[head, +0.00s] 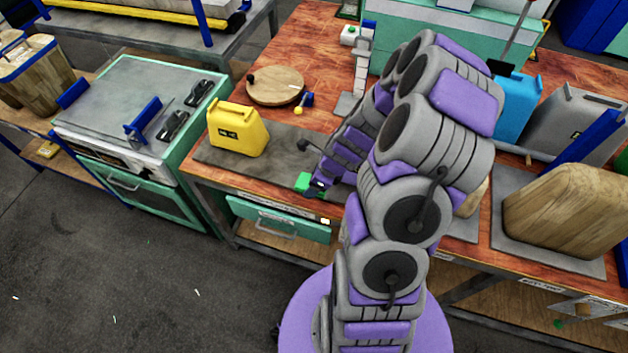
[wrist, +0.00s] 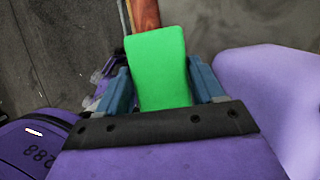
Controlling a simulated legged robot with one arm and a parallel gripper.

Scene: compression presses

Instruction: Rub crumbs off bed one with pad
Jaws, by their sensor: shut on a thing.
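My gripper (head: 314,187) is shut on a green pad (head: 303,182) at the front edge of the red-brown bench. In the wrist view the pad (wrist: 160,65) stands between the two blue fingers of my gripper (wrist: 162,88). A flat grey plate (head: 283,165) lies on the bench beside and behind the pad. Whether the pad touches it I cannot tell. Another grey plate (head: 500,240) lies at the right under a wooden canister. No label shows which one is bed one. I cannot make out crumbs on either plate.
A yellow canister (head: 238,130) stands on the left part of the grey plate. A round wooden board (head: 275,86) lies behind it. A blue canister (head: 513,108), a grey canister (head: 572,122) and the wooden canister (head: 570,210) stand at the right. The floor (head: 130,275) at front left is mostly clear.

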